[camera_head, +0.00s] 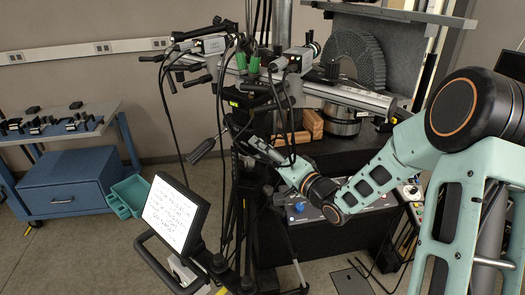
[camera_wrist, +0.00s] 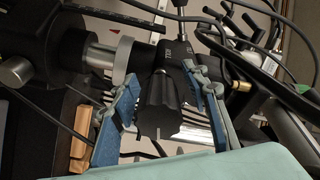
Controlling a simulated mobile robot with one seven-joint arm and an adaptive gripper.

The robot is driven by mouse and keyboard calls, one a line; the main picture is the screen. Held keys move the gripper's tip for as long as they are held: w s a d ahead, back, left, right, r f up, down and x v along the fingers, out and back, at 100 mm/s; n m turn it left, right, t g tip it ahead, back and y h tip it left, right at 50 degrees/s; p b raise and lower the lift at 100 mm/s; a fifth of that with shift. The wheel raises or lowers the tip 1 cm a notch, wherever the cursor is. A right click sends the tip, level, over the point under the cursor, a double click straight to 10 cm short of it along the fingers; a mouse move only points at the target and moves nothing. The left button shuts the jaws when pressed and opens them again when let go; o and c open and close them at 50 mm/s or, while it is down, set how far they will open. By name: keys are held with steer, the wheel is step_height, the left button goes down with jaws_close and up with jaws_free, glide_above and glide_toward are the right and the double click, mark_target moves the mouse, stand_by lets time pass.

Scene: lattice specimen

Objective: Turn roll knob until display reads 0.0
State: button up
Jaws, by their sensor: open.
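A black ribbed knob (camera_wrist: 158,105) shows in the middle of the wrist view, below a black housing with small white lettering. My gripper (camera_wrist: 160,80) is open, with one blue-padded finger on each side of the knob. A gap shows on the right side; I cannot tell whether the left finger touches the knob. In the head view my gripper (camera_head: 259,146) reaches into the black tripod-like rig at the centre, where cables and arm parts hide the knob. No display with a readable roll number shows in either view.
Black cables hang around the rig and cross the wrist view near my gripper. A metal beam (camera_head: 350,95) and wooden blocks (camera_head: 311,124) lie behind my gripper.

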steer(key=v, duration=1.2)
steer(key=shift+a+f, duration=0.15)
stand_by(0.3)
